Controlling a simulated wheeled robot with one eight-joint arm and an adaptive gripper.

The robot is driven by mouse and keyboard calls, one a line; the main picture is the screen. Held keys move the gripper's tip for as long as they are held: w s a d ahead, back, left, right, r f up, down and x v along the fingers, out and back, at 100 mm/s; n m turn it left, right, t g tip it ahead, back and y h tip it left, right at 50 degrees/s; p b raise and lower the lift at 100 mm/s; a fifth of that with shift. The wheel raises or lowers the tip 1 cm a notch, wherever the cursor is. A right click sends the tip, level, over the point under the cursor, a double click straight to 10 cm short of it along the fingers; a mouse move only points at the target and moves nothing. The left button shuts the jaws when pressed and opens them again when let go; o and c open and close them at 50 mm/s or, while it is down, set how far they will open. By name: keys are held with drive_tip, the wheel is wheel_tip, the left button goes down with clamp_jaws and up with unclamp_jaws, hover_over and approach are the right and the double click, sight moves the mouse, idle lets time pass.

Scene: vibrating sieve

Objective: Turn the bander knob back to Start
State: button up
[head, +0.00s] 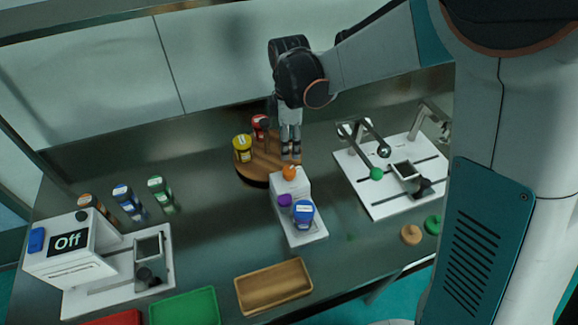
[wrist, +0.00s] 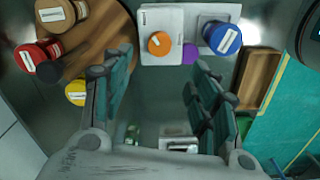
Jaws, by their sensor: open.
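An orange round knob (head: 289,172) with a pale label or pointer stripe sits on top of a white device (head: 284,215) in the middle of the bench. In the wrist view the knob (wrist: 158,43) lies ahead, between the lines of the two fingers, with its stripe slanted. My gripper (head: 290,155) points down just above and behind the knob. In the wrist view my gripper (wrist: 160,62) is open, with nothing between its fingers. A purple part (head: 284,200) and a blue-lidded jar (head: 303,212) are on the same device. Any Start marking is too small to read.
A white machine reading "Off" (head: 68,243) is at left, a white plate with metal arms (head: 380,200) at right. A wooden tray (head: 240,297) lies in front.

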sight(289, 170)
wheel_tip(289, 170, down, 12)
drive_tip(key=b, duration=0.3)
drive_tip(key=shift+r+b, duration=0.15)
drive_tip(key=shift+b, duration=0.15)
drive_tip(key=c, duration=1.1)
